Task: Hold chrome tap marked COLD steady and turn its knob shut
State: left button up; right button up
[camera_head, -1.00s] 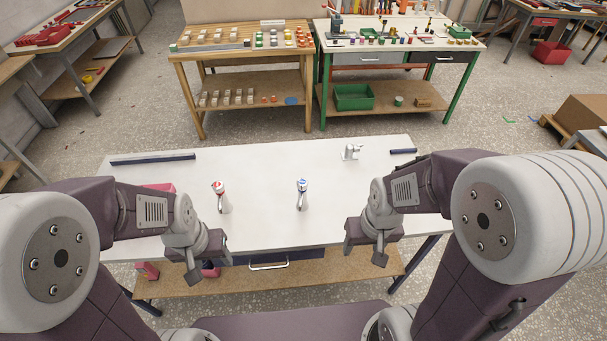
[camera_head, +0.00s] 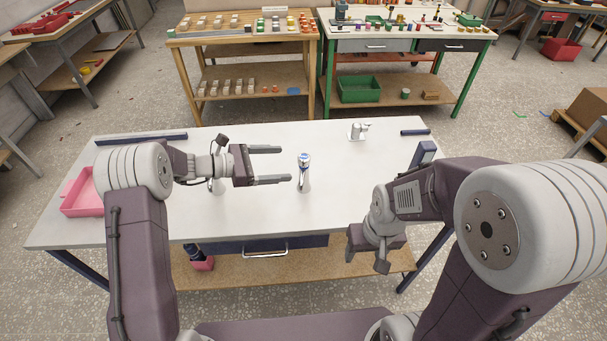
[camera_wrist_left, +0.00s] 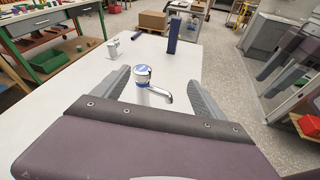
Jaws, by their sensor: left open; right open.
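A chrome tap with a blue-marked knob (camera_head: 304,172) stands upright on the white table (camera_head: 330,215); no COLD lettering is readable. My left gripper (camera_head: 288,164) is open and level, pointing at this tap from the left, with its fingertips just short of it. In the left wrist view the blue-marked tap (camera_wrist_left: 144,80) appears between the spread fingers, its spout pointing right. A second tap (camera_head: 218,187), red-topped earlier, is mostly hidden behind my left wrist. My right gripper (camera_head: 367,257) is open and empty, pointing down near the table's front right edge.
A smaller chrome tap (camera_head: 359,132) stands at the back right. A pink tray (camera_head: 82,198) lies at the left end. A dark blue post (camera_head: 424,155) stands at the right, partly behind my right arm. The table's middle front is clear.

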pick_arm(q)
jog(key=n+b, duration=0.2)
jog(key=b, duration=0.1)
send_near(300, 196)
notch_tip(300, 196, up, 4)
jog(key=shift+s+d+f, duration=0.1)
jog(key=shift+d, duration=0.1)
jog(key=shift+a+f, duration=0.1)
jog(key=shift+f, duration=0.05)
jog(key=shift+a, duration=0.1)
jog(key=b+x, duration=0.4)
jog(key=x, duration=0.5)
jog(key=shift+a+f, duration=0.1)
jog(key=shift+f, duration=0.05)
jog(key=shift+w+d, duration=0.25)
jog(key=shift+d, duration=0.25)
pick_arm(e)
notch_tip(300, 196, down, 9)
jog(key=shift+s, duration=0.1)
